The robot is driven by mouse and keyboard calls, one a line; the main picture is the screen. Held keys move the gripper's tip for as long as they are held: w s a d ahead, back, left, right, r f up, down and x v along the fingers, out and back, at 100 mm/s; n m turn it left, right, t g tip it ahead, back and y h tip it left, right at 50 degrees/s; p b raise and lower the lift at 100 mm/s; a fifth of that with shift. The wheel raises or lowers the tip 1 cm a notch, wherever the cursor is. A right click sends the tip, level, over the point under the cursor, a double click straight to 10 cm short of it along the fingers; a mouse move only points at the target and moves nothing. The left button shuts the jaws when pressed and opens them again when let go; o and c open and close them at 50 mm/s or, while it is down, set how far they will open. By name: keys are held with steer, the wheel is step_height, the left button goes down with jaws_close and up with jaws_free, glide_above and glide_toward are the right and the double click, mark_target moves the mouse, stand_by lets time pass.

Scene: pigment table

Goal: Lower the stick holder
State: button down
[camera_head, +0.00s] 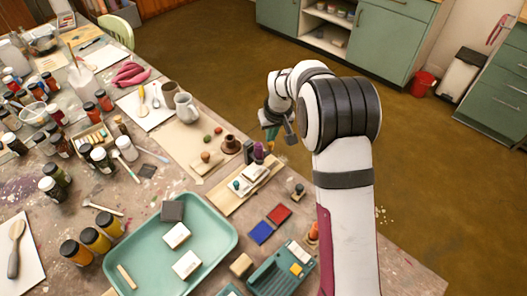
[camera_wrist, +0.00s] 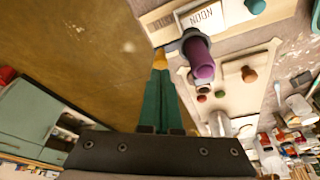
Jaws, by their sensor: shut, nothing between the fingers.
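A purple stick (camera_head: 258,152) stands in a dark grey holder (camera_head: 248,151) at the far end of a wooden strip (camera_head: 232,202). In the wrist view the purple stick (camera_wrist: 202,62) projects from the grey holder (camera_wrist: 188,36), which is ring-like around its end. I cannot tell for sure that this is the stick holder. My gripper (camera_head: 271,135) hangs near the table edge, just beyond the purple stick. Its green fingers with a yellow-orange tip (camera_wrist: 160,62) are shut and empty, close beside the holder. I cannot tell whether they touch it.
White blocks (camera_head: 254,172) and a teal knob (camera_head: 237,184) sit on the strip. Paint jars crowd the left. Beyond the table edge is open floor (camera_head: 420,170).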

mark_target(272, 145)
steer(key=shift+f, duration=0.7)
step_height(272, 145, up, 7)
steer(key=shift+f, duration=0.1)
stand_by(0.6)
steer(key=shift+s+r, duration=0.3)
steer(key=shift+r, duration=0.05)
steer(key=s+d+r+m+g, duration=0.15)
steer(key=s+r, duration=0.25)
steer(key=s, duration=0.5)
steer(key=s+d+r+m, duration=0.1)
steer(key=s+r+m, duration=0.25)
steer(key=s, duration=0.55)
steer(key=s+f+m+g+y, duration=0.1)
steer(key=s+f+m+g, duration=0.1)
steer(key=s, duration=1.9)
steer(key=shift+d+f+m, duration=0.2)
steer(key=shift+d+m, duration=0.05)
steer(key=shift+m, duration=0.55)
